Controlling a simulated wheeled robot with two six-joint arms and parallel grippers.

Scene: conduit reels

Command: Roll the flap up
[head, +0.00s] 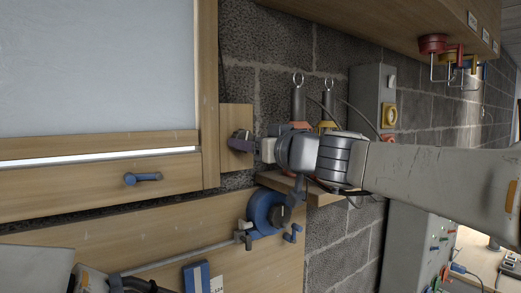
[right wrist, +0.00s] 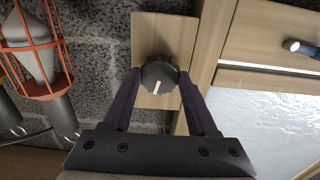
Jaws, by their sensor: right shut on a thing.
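The flap, a pale frosted panel (head: 95,65) in a wooden frame, fills the upper left of the head view. A bright strip shows under its lower rail (head: 95,144). It also shows at the right of the right wrist view (right wrist: 270,115). A black round knob (right wrist: 160,75) with a white mark sits on a small wooden plate (right wrist: 160,35) beside the frame. My right gripper (head: 240,143) has its purple fingers (right wrist: 160,82) closed around the knob, one on each side. My left gripper (head: 105,283) is partly in view at the lower left; its fingertips are unclear.
A blue handle (head: 143,178) is on the board below the flap. A blue reel (head: 267,212) stands to the lower right. Caged lamps (head: 327,110) hang on the block wall near my right arm. A grey box (head: 371,95) and an overhead wooden shelf (head: 400,20) are farther right.

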